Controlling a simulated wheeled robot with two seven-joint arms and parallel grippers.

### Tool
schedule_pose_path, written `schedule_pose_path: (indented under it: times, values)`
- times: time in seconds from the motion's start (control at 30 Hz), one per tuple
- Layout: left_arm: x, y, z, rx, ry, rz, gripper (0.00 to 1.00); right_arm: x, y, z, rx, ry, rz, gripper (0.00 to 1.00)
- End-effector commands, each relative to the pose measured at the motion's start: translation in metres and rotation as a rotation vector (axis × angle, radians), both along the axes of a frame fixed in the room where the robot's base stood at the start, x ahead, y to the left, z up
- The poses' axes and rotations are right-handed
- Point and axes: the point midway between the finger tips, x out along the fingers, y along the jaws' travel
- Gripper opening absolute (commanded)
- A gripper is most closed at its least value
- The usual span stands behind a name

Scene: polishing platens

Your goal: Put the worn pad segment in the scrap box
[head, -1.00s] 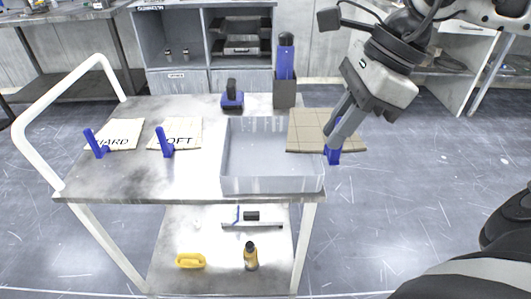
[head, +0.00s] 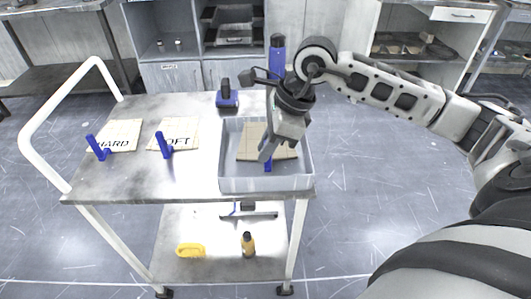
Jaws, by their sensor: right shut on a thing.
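The worn pad segment (head: 252,145) is a tan grooved piece with a blue upright tab (head: 268,165). In the head view it is over the grey scrap box (head: 262,184), within its rim outline. I cannot tell whether it touches the box floor. My right gripper (head: 267,157) points down over the box and is shut on the pad segment at its tab. The fingers hide part of the pad. My left gripper is not in view.
Two cream pads marked HARD (head: 119,135) and SOFT (head: 177,134), with blue tabs, lie on the cart top (head: 125,178) to the left. A blue-handled tool (head: 227,97) and a blue bottle (head: 277,58) stand behind the box. A white rail (head: 48,105) edges the cart.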

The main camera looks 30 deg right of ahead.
Motion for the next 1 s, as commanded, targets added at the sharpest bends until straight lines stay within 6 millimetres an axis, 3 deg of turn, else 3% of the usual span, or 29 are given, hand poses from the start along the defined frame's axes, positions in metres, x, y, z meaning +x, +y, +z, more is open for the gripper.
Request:
schedule_pose_path:
  times: [0.23,0.6,0.63,0.7,1.0]
  values:
    - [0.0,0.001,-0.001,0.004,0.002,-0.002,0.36,0.003,0.002,-0.032,0.001,0.003,0.001,0.0]
    - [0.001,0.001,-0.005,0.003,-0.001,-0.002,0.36,0.003,0.001,-0.038,0.0,-0.002,0.001,0.0]
    - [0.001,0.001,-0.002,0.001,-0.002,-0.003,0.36,0.003,0.001,-0.037,0.0,0.0,0.001,0.22]
    - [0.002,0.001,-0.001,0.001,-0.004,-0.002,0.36,0.003,0.001,-0.036,0.0,0.0,0.001,0.36]
    - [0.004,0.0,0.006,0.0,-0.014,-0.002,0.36,0.003,0.001,-0.034,0.0,0.0,0.001,0.36]
